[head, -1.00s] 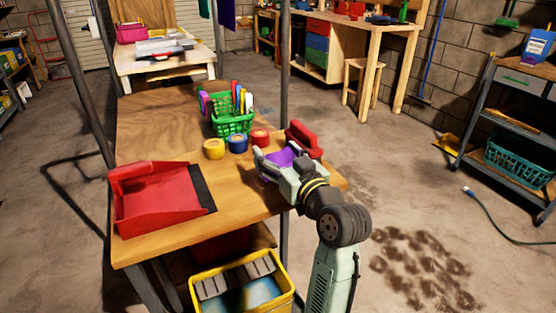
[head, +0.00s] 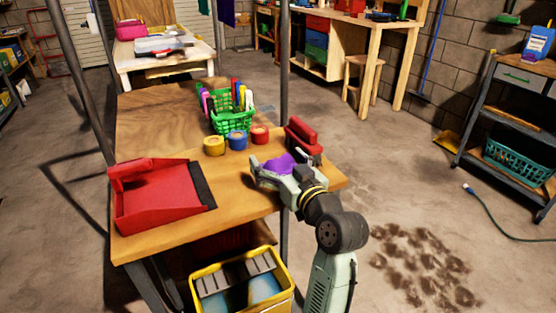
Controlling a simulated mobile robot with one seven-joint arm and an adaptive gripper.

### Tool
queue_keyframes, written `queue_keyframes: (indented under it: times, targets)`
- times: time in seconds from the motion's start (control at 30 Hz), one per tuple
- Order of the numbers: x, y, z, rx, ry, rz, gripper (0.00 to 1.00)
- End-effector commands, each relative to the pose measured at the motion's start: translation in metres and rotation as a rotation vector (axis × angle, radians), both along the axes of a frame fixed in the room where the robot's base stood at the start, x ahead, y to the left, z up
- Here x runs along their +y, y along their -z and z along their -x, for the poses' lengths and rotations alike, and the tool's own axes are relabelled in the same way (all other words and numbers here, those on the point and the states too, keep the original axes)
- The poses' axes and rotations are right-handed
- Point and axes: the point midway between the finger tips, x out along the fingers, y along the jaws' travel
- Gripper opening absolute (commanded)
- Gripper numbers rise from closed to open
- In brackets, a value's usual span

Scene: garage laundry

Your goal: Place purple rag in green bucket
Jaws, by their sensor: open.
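The purple rag (head: 279,165) lies crumpled at the front right of the wooden table, between the fingers of my gripper. My gripper (head: 272,167) is open around it, low over the tabletop. I cannot tell whether the fingers touch the rag, and the gripper hides part of it. A green plastic basket (head: 233,123) with several coloured markers stands farther back on the table. It is the only green bucket-like container I make out.
Yellow, blue and red tape rolls (head: 237,141) sit before the basket. A red brush (head: 302,138) stands just behind my gripper. A red dustpan (head: 155,198) lies at the left. A yellow bin (head: 206,303) is below the table. A metal post (head: 284,70) rises behind the table.

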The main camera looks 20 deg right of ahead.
Motion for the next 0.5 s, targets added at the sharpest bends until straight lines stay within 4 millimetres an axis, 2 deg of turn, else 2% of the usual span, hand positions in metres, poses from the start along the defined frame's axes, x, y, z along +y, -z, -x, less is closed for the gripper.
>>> queue_keyframes:
  times: [0.3,0.5]
  targets:
    - [0.000,-0.004,0.002,-0.001,0.001,0.000,0.86]
    - [-0.004,-0.001,0.040,-0.002,0.005,0.000,0.86]
